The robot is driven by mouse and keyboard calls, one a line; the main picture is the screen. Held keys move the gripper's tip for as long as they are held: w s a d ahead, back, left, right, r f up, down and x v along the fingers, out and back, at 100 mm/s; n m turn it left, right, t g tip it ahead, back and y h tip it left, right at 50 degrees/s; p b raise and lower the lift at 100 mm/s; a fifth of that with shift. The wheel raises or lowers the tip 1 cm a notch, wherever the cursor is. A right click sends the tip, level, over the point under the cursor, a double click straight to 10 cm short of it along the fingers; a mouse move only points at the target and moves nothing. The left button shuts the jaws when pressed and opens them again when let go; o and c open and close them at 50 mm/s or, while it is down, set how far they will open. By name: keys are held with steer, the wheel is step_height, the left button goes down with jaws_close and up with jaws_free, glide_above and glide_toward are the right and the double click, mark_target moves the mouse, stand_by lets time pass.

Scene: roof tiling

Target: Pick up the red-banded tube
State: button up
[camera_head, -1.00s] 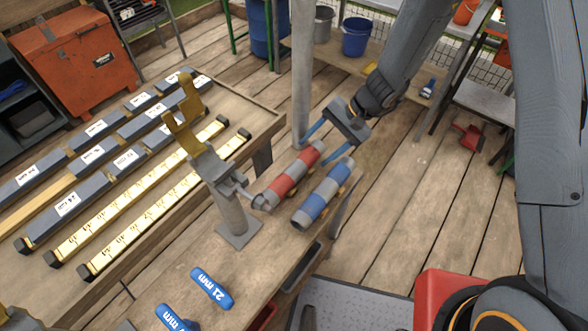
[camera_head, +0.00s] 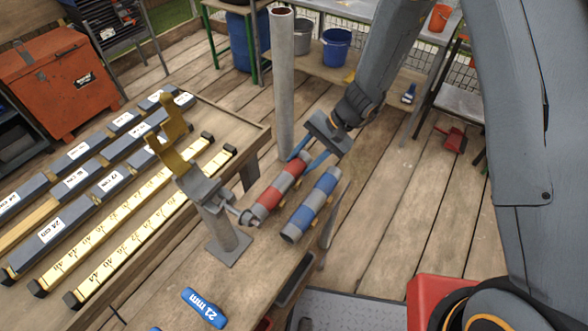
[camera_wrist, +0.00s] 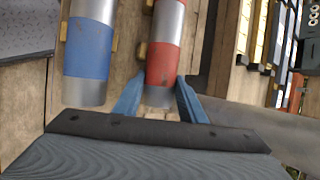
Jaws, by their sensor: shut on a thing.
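The red-banded tube (camera_head: 265,201), grey with red bands, lies on wooden supports at the end of the bench, beside the blue-banded tube (camera_head: 312,204). My gripper (camera_head: 300,164) is at its far end, with its blue fingers shut on it. In the wrist view, the fingers (camera_wrist: 157,95) stand on either side of the end of the red-banded tube (camera_wrist: 163,65). The blue-banded tube (camera_wrist: 88,50) lies to the left there, apart from the fingers. The tube still appears to rest on its supports.
A grey post stand with a yellow bracket (camera_head: 168,140) stands by the tube's near end. A tall grey pipe (camera_head: 283,90) rises just left of my gripper. A blue 21 mm tool (camera_head: 205,307) lies on the bench. Labelled bars and yellow rulers (camera_head: 150,226) fill the left table.

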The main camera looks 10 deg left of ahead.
step_height(320, 180, up, 9)
steer(key=shift+r+b, duration=0.1)
steer(key=shift+b, duration=1.1)
steer(key=shift+r, duration=0.4)
steer(key=shift+s, duration=0.1)
